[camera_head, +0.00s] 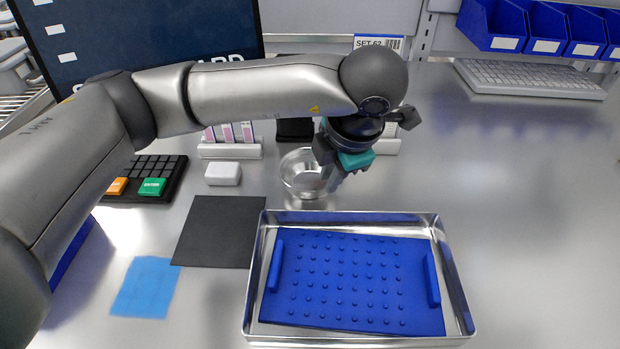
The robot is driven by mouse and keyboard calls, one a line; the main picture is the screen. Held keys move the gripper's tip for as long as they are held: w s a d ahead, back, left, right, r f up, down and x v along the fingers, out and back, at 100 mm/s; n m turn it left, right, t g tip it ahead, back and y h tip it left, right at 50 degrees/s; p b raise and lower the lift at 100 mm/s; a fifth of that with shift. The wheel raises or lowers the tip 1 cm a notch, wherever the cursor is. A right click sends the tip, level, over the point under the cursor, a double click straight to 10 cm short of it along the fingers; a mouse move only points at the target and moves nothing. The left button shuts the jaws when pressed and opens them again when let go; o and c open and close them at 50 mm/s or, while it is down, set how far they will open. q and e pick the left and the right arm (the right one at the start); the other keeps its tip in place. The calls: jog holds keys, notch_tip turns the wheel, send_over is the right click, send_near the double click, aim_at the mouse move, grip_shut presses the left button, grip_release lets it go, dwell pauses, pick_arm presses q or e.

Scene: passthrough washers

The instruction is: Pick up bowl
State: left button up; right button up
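The bowl (300,176) is a small shiny metal bowl standing upright on the steel table, behind the metal tray. My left gripper (335,182) reaches down over the bowl's right side, with its fingers at or near the rim. The fingers overlap the bowl's right edge in the head view, and I cannot tell whether they touch or grip it. The finger gap is too small and partly hidden to judge. My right gripper is not in view.
A metal tray (258,285) with a blue studded mat (350,280) stands in front. A black sheet (218,232), a blue cloth (146,287), a white block (223,174) and a keypad (150,178) lie left. A keyboard (530,78) and blue bins (545,28) stand back right. The table's right side is clear.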

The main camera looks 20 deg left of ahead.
aim_at(322, 194)
pick_arm(q)
jog(key=x, duration=0.6)
jog(key=shift+w+a+f+b, duration=0.1)
jog(key=shift+a+f+b, duration=0.05)
jog(key=shift+f+b, duration=0.15)
jog(key=shift+r, duration=0.1)
grip_shut()
dwell(1.1)
